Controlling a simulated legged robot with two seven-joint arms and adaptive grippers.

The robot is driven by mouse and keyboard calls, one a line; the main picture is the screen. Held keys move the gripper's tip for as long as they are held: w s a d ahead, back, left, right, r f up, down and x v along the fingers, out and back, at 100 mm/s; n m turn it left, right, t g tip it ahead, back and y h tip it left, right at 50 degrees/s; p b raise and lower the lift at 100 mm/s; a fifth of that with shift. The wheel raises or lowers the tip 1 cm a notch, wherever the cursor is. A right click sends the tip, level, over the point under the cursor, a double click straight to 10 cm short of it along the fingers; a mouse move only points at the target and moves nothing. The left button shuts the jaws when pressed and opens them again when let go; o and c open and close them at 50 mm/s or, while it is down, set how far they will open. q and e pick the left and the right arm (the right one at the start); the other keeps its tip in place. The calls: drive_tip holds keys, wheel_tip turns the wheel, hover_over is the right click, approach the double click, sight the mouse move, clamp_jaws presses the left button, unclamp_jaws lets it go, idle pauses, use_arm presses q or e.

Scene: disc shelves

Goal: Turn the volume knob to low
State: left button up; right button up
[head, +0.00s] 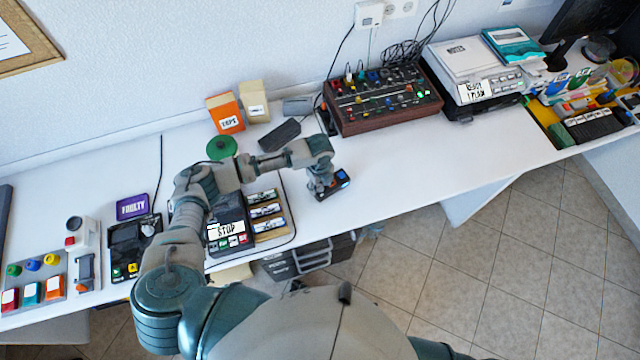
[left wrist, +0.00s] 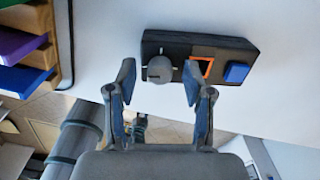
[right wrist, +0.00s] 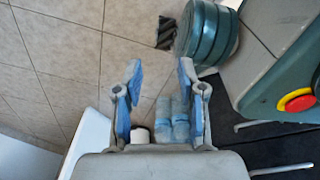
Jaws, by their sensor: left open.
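The volume knob (left wrist: 160,69) is a round grey knob with a pointer mark on its top, on a small dark box (left wrist: 212,44). The box also carries an orange-framed square (left wrist: 201,66) and a blue button (left wrist: 236,72). In the head view the box (head: 334,190) lies near the table's front edge, with the knob hidden by my left gripper (head: 320,186). In the left wrist view my left gripper (left wrist: 159,76) is open, one finger on each side of the knob; I cannot tell whether they touch it. My right gripper (right wrist: 161,72) is open and empty, away from the table.
A mixing console (head: 385,100) stands behind the box. A tray with several coloured cases (head: 266,210) and a device labelled STOP (head: 227,230) are to its left. The white table (head: 430,150) is clear to the right of the box.

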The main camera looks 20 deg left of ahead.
use_arm(q)
drive_tip(key=shift+f, duration=0.1)
drive_tip(key=shift+c, duration=1.2)
clamp_jaws()
drive_tip(key=shift+p, duration=0.3)
drive_tip(key=p, duration=0.1)
drive_tip(key=n+p, duration=0.1)
drive_tip(key=p, duration=0.1)
drive_tip(key=shift+r, duration=0.25)
drive_tip(key=shift+n, duration=0.3)
drive_tip(key=shift+f, duration=0.25)
use_arm(e)
drive_tip(key=s+d, duration=0.1)
drive_tip(key=s, duration=0.6)
drive_tip(key=shift+d+r, duration=0.2)
drive_tip(key=shift+d, duration=0.1)
